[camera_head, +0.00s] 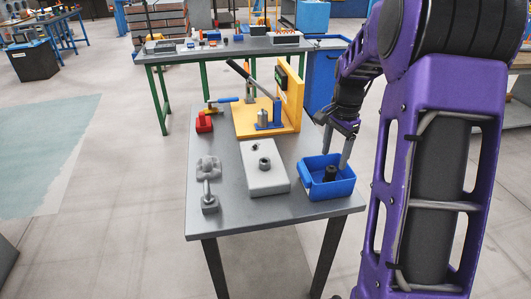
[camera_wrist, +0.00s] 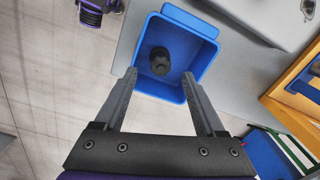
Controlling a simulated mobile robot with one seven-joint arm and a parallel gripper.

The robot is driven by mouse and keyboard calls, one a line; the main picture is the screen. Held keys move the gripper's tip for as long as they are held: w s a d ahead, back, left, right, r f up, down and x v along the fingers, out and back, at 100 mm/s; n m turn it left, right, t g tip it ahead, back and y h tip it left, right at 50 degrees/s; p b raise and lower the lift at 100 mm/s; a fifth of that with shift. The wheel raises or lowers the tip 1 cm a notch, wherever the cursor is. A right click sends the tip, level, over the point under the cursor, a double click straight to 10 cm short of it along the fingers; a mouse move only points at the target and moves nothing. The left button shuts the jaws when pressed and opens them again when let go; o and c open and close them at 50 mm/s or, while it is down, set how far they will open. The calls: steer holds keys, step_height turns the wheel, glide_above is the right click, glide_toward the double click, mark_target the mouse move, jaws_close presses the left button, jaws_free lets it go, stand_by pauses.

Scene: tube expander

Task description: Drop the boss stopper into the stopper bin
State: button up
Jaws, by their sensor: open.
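The blue stopper bin (camera_head: 343,186) stands at the right front corner of the grey table. The black boss stopper (camera_head: 331,173) is inside the bin. In the wrist view the stopper (camera_wrist: 160,62) lies on the floor of the bin (camera_wrist: 205,28), apart from both fingers. My gripper (camera_head: 337,150) is above the bin's back part with its fingers pointing down. In the wrist view my gripper (camera_wrist: 160,80) is open and empty, its fingers spread to either side of the bin's near part.
A light grey block with a hole (camera_head: 264,178) lies left of the bin. Behind it stands a yellow fixture (camera_head: 285,100) with a lever. A red part (camera_head: 204,122) and a grey clamp-like piece (camera_head: 209,185) are at the left. The table's front edge is clear.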

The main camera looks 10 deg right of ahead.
mark_target(332, 169)
step_height(332, 169, up, 14)
steer(key=p, duration=0.1)
steer(key=shift+s+r+p, duration=0.2)
steer(key=shift+s+p, duration=0.05)
steer(key=shift+p, duration=0.15)
steer(key=shift+d, duration=0.1)
steer(key=shift+w, duration=0.1)
